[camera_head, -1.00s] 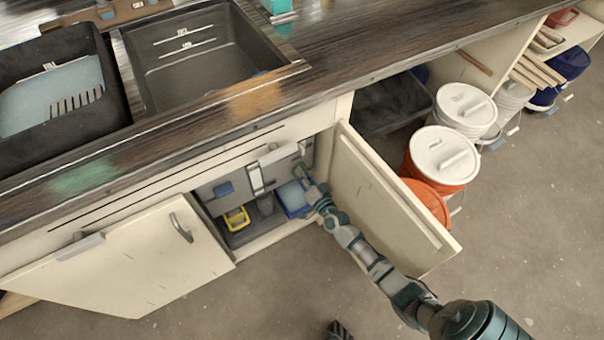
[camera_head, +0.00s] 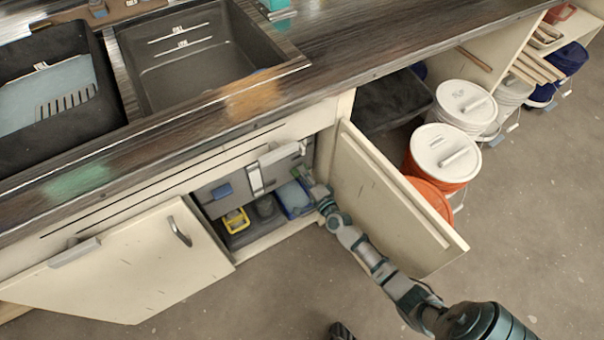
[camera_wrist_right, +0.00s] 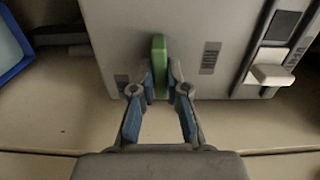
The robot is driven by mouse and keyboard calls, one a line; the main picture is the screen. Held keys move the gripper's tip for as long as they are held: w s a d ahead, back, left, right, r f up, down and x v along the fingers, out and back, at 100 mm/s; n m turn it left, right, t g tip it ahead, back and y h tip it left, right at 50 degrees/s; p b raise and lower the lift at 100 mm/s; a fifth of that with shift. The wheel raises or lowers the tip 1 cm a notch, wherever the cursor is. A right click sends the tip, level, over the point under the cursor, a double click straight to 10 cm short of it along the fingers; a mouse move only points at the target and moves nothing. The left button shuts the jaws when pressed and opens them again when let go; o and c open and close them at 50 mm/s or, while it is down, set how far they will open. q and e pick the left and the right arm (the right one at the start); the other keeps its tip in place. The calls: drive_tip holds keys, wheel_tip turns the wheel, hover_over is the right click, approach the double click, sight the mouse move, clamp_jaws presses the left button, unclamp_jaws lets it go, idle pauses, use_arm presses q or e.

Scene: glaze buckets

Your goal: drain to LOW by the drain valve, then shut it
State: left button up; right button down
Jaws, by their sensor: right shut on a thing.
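My right gripper (camera_head: 318,190) reaches into the open cupboard under the sink, at the right end of a grey panel box (camera_head: 228,190). In the right wrist view my right gripper (camera_wrist_right: 160,88) is shut on a green handle (camera_wrist_right: 159,55) on the grey panel (camera_wrist_right: 125,45). The handle's long side runs up and down in that picture. A dark window (camera_wrist_right: 283,26) and a white-knobbed slide (camera_wrist_right: 270,76) sit to its right. The lettering is too small to read, and I cannot tell the level.
The cupboard's right door (camera_head: 395,195) stands open beside my right arm; the left door (camera_head: 120,265) is open too. A blue tub (camera_head: 294,198) and a yellow item (camera_head: 236,220) are inside. Lidded buckets (camera_head: 440,150) stand right. The floor (camera_head: 530,240) is clear.

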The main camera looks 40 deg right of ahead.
drive_tip(key=shift+s+d+f+m, duration=0.15)
drive_tip(key=shift+d+f+m, duration=0.05)
drive_tip(key=shift+f+m, duration=0.1)
idle(0.4)
drive_tip(key=c, duration=1.2)
unclamp_jaws()
drive_tip(key=v, duration=1.1)
drive_tip(key=shift+s+a, duration=0.1)
drive_tip(key=shift+s, duration=0.3)
